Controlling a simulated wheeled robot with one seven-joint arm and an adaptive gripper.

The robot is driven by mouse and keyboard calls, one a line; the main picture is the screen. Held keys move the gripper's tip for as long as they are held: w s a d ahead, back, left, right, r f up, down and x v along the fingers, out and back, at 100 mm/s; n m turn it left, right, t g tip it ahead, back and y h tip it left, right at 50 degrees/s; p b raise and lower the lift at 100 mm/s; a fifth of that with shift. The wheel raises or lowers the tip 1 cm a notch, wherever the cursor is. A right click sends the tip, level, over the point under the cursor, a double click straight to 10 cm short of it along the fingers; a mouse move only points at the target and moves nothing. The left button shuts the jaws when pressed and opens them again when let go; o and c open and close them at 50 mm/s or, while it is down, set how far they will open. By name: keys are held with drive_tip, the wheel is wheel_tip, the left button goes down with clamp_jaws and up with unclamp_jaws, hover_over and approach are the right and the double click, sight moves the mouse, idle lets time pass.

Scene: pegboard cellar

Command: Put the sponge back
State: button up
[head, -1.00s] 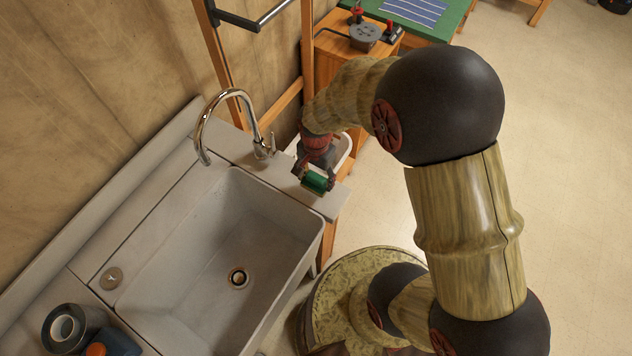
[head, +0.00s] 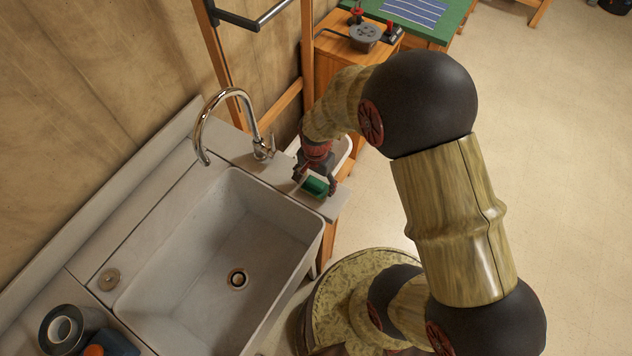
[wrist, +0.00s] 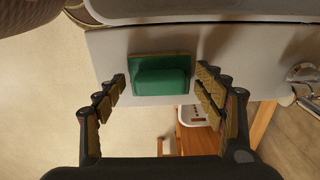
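The green sponge (head: 315,187) is on the grey ledge at the right end of the sink (head: 222,215). In the wrist view the sponge (wrist: 162,82) lies between my fingers, with a thin brownish border along its far side; I cannot tell whether that border is a layer of the sponge or a holder. My gripper (head: 316,184) points down over it. In the wrist view my gripper (wrist: 160,90) is open, its fingers spread either side of the sponge with a gap visible on each side. The sponge's underside is hidden.
A chrome faucet (head: 228,115) arches beside the ledge. The sink basin is empty.

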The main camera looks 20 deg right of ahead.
drive_tip(key=shift+o, duration=0.7)
drive_tip(key=shift+r, duration=0.1)
drive_tip(key=shift+r, duration=0.3)
wheel_tip(320, 180, up, 12)
drive_tip(key=p, duration=0.2)
wheel_tip(320, 180, up, 13)
drive_tip(key=n+t, duration=0.2)
drive_tip(key=n, duration=0.2)
hover_over(316, 182)
drive_tip(key=s, duration=0.3)
drive_tip(key=s+r+n+t, duration=0.3)
drive_tip(key=s+r+n, duration=0.3)
drive_tip(key=s+r, duration=0.5)
drive_tip(key=shift+r+n, duration=0.15)
drive_tip(key=shift+n, duration=0.25)
wheel_tip(316, 182, down, 9)
drive_tip(key=b, duration=0.9)
drive_tip(key=shift+r, duration=0.15)
